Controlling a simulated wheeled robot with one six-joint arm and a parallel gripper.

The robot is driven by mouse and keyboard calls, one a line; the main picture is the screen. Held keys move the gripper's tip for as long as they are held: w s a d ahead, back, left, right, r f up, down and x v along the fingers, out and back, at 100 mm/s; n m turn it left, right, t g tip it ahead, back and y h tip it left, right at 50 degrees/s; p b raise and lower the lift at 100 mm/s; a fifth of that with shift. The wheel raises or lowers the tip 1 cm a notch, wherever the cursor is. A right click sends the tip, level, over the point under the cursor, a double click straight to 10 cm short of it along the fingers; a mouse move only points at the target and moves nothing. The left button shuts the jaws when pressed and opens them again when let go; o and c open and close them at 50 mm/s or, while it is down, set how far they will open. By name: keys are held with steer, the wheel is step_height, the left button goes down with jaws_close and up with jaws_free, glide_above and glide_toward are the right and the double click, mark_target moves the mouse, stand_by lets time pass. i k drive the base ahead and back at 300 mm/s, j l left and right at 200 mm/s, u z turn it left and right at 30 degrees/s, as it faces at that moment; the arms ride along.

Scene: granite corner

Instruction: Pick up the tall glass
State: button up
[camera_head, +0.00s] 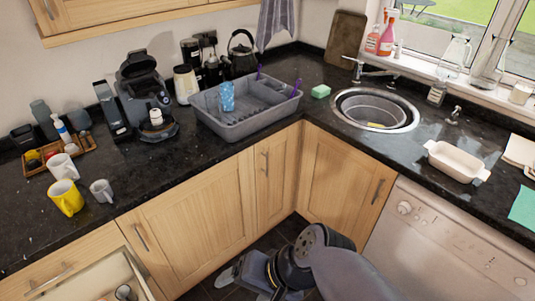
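Two tall clear glass vessels stand upright on the windowsill at the upper right: a glass vessel with a narrower neck (455,55) and a taller glass vessel (487,66) to its right. A blue patterned tumbler (227,97) stands in the grey dish rack (238,129). I cannot tell for sure which of these is the tall glass. My arm shows at the bottom centre, with my gripper (243,272) low in front of the cupboards, below the counter and far from all of them. Its fingers are not clear enough to judge their opening.
The round sink (374,111) and a white dish (455,161) are on the right counter. Mugs, including a yellow mug (66,198), stand at left. A coffee machine (141,85) and kettle (241,57) are behind. A drawer (100,280) is open at lower left.

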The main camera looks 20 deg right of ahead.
mark_target(214, 108)
steer(key=i+j+z, duration=0.1)
steer(key=i+z, duration=0.2)
steer(key=i, duration=0.25)
steer(key=i+j+z, duration=0.25)
steer(key=i, duration=0.25)
steer(key=i+j+z, duration=0.3)
steer(key=i, duration=0.2)
